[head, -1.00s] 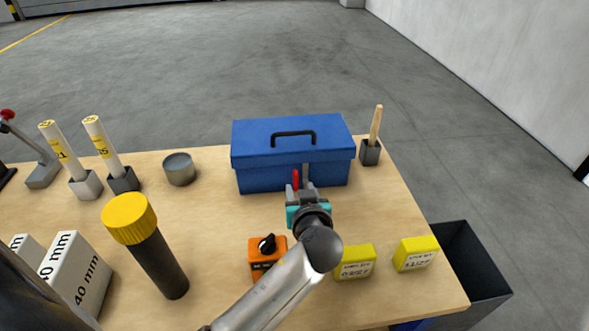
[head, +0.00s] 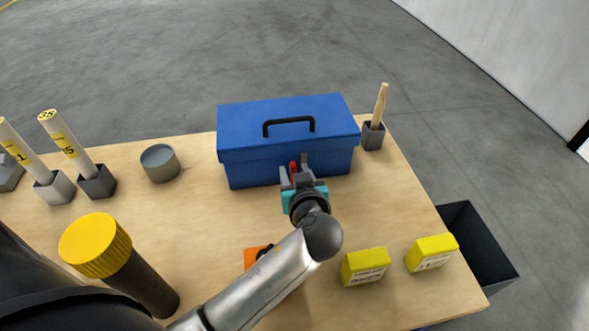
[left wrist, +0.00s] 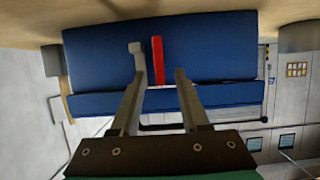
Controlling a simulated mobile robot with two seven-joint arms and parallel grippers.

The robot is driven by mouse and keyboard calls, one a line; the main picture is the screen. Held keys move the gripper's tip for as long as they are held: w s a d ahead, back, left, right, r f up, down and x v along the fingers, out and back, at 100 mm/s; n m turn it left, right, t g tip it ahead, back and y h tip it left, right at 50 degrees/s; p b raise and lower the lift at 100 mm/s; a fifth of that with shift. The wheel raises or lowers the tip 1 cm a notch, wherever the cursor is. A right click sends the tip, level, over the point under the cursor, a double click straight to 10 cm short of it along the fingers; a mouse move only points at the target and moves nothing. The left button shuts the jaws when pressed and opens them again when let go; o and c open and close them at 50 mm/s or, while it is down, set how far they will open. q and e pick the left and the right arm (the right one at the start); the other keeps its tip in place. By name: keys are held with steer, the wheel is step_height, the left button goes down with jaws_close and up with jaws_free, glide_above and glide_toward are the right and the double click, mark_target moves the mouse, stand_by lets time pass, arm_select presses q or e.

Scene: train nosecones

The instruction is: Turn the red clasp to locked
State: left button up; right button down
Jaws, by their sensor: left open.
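The blue toolbox (head: 250,165) stands shut at the back of the wooden table, with a black handle (head: 289,126) on its lid. The red clasp (head: 293,167) is a thin upright bar on its front face. It also shows in the left wrist view (left wrist: 158,60), where the toolbox (left wrist: 215,50) appears upside down. My left gripper (head: 294,168) is open at the front of the toolbox. In the left wrist view its fingers (left wrist: 159,62) lie on either side of the clasp, with gaps visible. The clasp's lower part is partly hidden in the head view. My right gripper is not in view.
A brush holder (head: 373,137) stands right of the toolbox, a round grey tin (head: 160,164) left of it. Two yellow boxes (head: 365,267) (head: 431,253) lie at front right. An orange block (head: 256,256) is mostly behind my arm. A yellow-capped cylinder (head: 97,247) stands front left.

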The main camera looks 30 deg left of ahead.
arm_select(q)
steer(key=shift+c, duration=0.3)
jaws_close()
stand_by(0.4)
steer(key=shift+w+d+m+g+y+p, duration=0.25)
steer(key=shift+m+g+y+p, duration=0.25)
steer(key=shift+m, duration=0.4)
steer(key=shift+w+d+f+m+g+y, duration=0.1)
steer(key=shift+w+d+m+g+y, duration=0.05)
steer(key=shift+m+y, duration=0.45)
steer(key=shift+w+d+f+m+g+y, duration=0.15)
steer(key=shift+m+y, duration=0.25)
steer(key=shift+m, duration=0.4)
steer(key=shift+r, duration=0.1)
